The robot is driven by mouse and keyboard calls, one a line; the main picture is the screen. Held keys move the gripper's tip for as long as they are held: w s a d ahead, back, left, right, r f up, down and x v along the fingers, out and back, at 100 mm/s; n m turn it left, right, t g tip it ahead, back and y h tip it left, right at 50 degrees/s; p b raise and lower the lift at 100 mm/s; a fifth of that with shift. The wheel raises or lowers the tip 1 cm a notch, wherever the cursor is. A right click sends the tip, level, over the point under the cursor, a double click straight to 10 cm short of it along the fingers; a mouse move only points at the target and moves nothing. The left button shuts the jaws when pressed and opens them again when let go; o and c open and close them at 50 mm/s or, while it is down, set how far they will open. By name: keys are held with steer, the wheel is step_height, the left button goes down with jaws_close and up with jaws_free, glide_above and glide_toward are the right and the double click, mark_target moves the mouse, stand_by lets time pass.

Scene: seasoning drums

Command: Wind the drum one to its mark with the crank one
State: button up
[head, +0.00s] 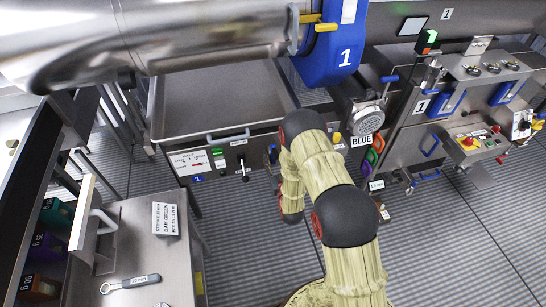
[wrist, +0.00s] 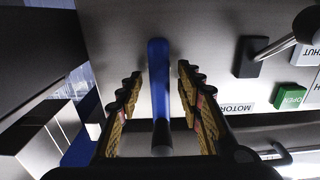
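Drum one (head: 160,40) is a large shiny metal cylinder at the top left of the head view, with a blue band (head: 335,50) numbered 1 at its right end. Yellow pieces (head: 318,22) show beside the band; I cannot tell which is the mark. A blue rod with a dark near end, apparently the handle of crank one (wrist: 159,85), points toward the camera in the wrist view. My gripper (wrist: 160,74) is open, its padded fingers on either side of the rod with visible gaps. My arm hides the gripper in the head view.
A control panel (head: 200,162) with a green button and a lever (head: 242,167) is left of my arm. A metal tray (head: 220,100) lies under the drum. Machinery with blue handles (head: 430,147) stands at right.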

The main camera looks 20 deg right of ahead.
steer(key=shift+w, duration=0.3)
steer(key=shift+c, duration=0.4)
steer(key=c, duration=0.7)
jaws_close()
